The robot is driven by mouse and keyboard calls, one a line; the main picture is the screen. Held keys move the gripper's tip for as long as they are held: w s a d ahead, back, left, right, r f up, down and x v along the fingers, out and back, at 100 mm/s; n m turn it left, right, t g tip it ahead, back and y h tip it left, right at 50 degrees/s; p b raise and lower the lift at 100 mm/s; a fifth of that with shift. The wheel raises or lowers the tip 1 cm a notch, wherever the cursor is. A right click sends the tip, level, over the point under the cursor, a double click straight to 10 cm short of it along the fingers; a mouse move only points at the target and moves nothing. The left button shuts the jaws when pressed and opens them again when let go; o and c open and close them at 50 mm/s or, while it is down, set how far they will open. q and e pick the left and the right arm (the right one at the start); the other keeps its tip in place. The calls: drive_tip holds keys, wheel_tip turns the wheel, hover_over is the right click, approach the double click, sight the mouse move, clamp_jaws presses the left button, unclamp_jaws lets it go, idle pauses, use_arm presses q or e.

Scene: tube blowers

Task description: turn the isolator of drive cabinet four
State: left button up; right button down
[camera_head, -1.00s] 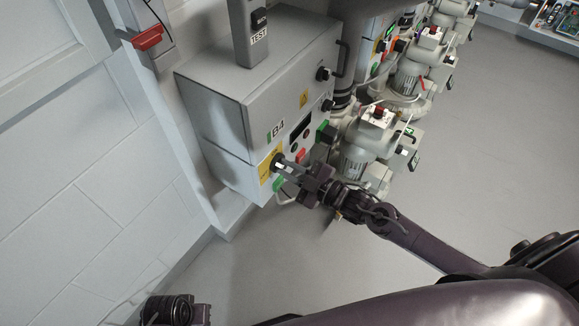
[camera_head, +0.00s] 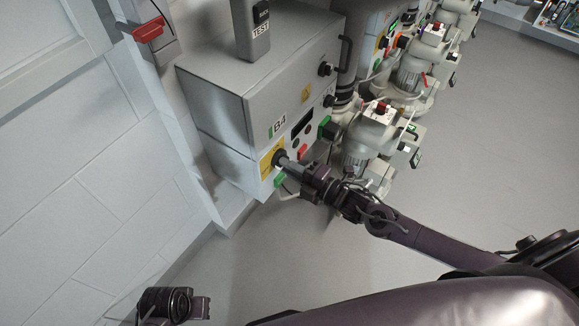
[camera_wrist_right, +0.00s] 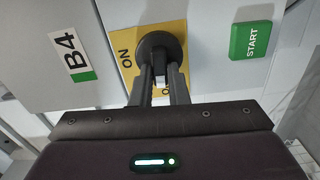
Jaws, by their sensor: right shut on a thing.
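Cabinet B4 (camera_head: 240,110) is a grey box with a green-marked B4 label. Its isolator is a round black knob (camera_wrist_right: 158,46) on a yellow plate (camera_wrist_right: 112,60), low on the front. The word ON shows left of the knob in the right wrist view; another word below is mostly hidden by a finger. My right gripper (camera_head: 284,163) is shut on the knob, and its two fingers (camera_wrist_right: 159,80) lie on either side of the grip. My left gripper's fingers are out of view.
A green START button (camera_wrist_right: 251,40) sits right of the knob in the wrist view. A red button (camera_head: 302,150) is near it on the front. A TEST box (camera_head: 252,30) stands above the cabinet. Pale motor units (camera_head: 362,140) stand at the right, with clear floor beyond.

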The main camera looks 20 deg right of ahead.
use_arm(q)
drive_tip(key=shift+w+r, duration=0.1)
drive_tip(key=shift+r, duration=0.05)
use_arm(e)
drive_tip(key=shift+f+n, duration=0.1)
drive_tip(key=shift+n, duration=0.3)
drive_tip(key=c, duration=1.4)
unclamp_jaws()
